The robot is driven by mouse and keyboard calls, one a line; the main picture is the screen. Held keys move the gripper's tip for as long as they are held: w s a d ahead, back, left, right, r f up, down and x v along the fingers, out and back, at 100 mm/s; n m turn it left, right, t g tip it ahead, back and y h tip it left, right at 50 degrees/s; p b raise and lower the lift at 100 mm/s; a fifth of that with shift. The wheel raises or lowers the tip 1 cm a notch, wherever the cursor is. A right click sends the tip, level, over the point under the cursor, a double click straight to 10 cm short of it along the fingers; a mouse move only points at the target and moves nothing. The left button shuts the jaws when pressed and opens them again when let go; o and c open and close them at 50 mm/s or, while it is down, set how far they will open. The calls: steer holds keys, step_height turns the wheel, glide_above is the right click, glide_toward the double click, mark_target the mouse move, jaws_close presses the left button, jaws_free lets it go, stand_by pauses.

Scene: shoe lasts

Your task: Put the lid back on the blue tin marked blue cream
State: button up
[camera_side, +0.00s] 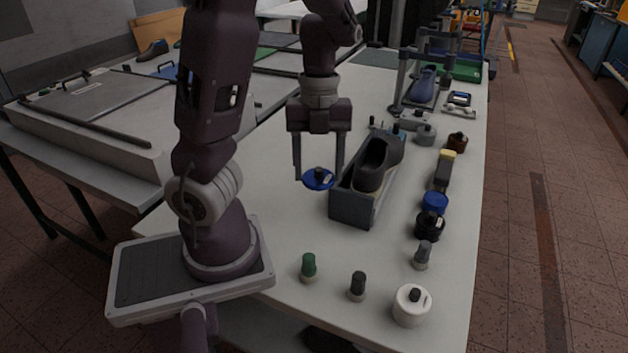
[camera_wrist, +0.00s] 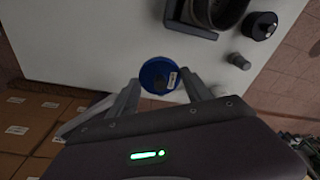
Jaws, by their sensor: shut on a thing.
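The blue lid (camera_side: 318,180), a round disc with a dark knob and a pale label, is held between the fingers of my gripper (camera_side: 318,172). It hangs above the table, left of the dark box with the shoe last. In the wrist view the lid (camera_wrist: 158,72) sits between the two fingertips (camera_wrist: 160,82). A blue tin (camera_side: 434,203) stands upright near the right edge of the table, well to the right of my gripper; no knob shows on it. Its marking is too small to read. The blue tin is not seen in the wrist view.
The dark box (camera_side: 351,207) holding a black last (camera_side: 372,165) stands between my gripper and the blue tin. A black lidded tin (camera_side: 429,226) is close in front of the blue tin, and a brush (camera_side: 444,170) lies behind it. Small bottles and a white pot (camera_side: 411,306) stand nearer.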

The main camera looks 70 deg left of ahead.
steer(key=w+a+r+n, duration=0.2)
steer(key=w+n, duration=0.4)
steer(key=w, duration=0.5)
steer(key=n+t, duration=0.2)
steer(key=n, duration=0.9)
glide_above(437, 198)
step_height(437, 198, down, 2)
steer(key=shift+y, duration=0.4)
steer(key=shift+s+f, duration=0.2)
steer(key=shift+f, duration=5.7)
steer(key=shift+f, duration=0.15)
steer(key=o, duration=1.4)
steer(key=shift+o, duration=0.3)
